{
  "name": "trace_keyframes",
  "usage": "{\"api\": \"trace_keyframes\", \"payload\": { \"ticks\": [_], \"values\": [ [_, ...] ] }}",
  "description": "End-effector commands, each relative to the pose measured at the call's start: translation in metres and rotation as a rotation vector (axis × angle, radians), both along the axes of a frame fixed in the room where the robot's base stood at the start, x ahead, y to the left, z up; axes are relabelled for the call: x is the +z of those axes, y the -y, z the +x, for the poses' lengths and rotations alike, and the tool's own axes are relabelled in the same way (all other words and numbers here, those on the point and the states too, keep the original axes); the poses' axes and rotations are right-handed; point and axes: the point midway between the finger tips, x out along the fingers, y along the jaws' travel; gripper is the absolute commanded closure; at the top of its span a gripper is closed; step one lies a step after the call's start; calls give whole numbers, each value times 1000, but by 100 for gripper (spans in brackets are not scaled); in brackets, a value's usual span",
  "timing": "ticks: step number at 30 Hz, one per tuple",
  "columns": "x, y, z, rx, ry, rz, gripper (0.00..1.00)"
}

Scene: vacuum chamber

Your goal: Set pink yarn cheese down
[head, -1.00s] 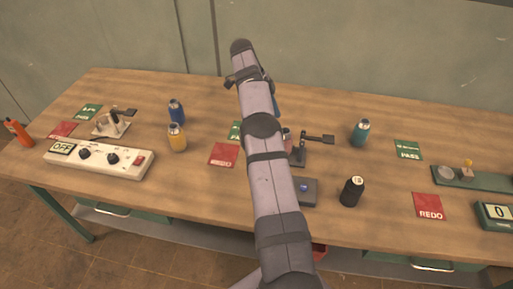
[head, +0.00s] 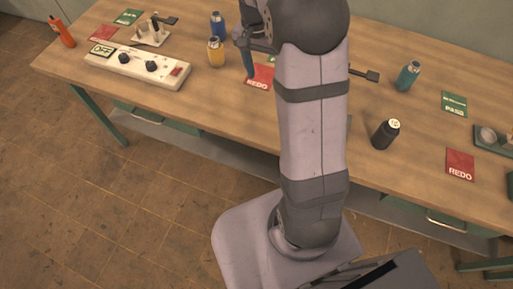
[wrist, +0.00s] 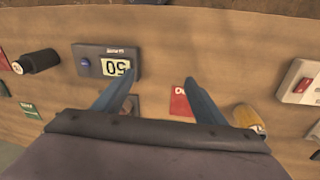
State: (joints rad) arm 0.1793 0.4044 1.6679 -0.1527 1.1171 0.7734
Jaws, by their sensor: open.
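I cannot make out any pink yarn cheese in either current view. In the head view, my gripper (head: 248,66) points down over the table near a red REDO card (head: 260,77), partly hidden by my arm. A small dark item beside the left finger is mostly hidden.
A black bottle (head: 385,134) and teal bottle (head: 407,76) stand right. A grey display box (wrist: 105,62) lies left in the wrist view.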

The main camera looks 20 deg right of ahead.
Motion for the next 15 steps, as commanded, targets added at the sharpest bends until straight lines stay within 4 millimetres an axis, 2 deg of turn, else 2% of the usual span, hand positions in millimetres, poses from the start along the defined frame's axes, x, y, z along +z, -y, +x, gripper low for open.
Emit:
{"api": "trace_keyframes", "payload": {
  "ticks": [1, 6, 12, 15],
  "values": [
    [-1, -16, -17, 88, -2, 20, 35],
    [-14, -57, -72, 384, -2, 76, 35],
    [-34, -91, -136, 671, 3, 122, 35],
    [-42, -100, -160, 771, 6, 134, 35]
  ]
}}
